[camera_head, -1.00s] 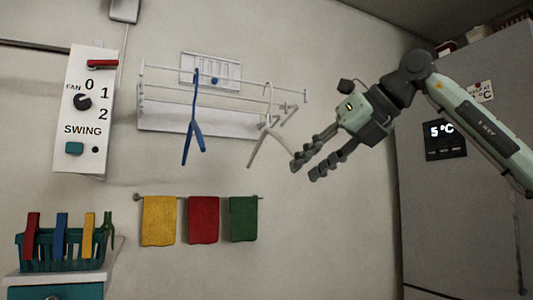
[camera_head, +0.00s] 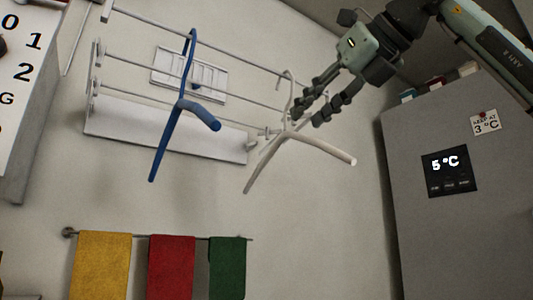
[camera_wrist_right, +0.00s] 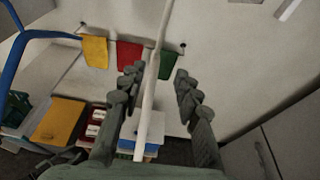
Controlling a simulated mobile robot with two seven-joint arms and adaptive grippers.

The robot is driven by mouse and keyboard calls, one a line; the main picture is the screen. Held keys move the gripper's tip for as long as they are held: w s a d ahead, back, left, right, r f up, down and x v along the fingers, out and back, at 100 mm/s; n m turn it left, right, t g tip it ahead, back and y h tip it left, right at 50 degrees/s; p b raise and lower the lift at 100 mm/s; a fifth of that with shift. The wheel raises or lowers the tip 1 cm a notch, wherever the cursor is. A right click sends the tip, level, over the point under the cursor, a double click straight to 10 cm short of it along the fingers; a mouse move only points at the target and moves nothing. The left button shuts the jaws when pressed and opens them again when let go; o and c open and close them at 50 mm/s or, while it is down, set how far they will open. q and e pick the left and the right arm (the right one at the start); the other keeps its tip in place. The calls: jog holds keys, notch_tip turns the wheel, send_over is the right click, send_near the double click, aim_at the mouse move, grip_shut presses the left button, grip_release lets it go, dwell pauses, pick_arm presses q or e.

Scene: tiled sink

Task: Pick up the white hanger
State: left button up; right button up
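The white hanger (camera_head: 318,146) hangs by its hook from the wall rack (camera_head: 190,128). One arm slopes to the right and the other slopes down to the left. My right gripper (camera_head: 306,121) is at the hanger's upper part, its fingers pointing down-left. In the right wrist view the white hanger (camera_wrist_right: 148,110) runs between the two fingers (camera_wrist_right: 155,82) of the right gripper. A gap shows on both sides of it, so the gripper is open around it. My left gripper is in neither view.
A blue hanger (camera_head: 181,106) hangs on the rack to the left. Yellow (camera_head: 102,265), red (camera_head: 171,268) and green (camera_head: 228,268) towels hang on a bar below. A grey fridge (camera_head: 450,230) stands at the right. The wall between the hanger and fridge is clear.

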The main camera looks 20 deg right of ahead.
aim_at(286, 133)
jog(key=x, duration=0.7)
jog(key=shift+w+a+f, duration=0.1)
jog(key=shift+a+f, duration=0.25)
grip_shut()
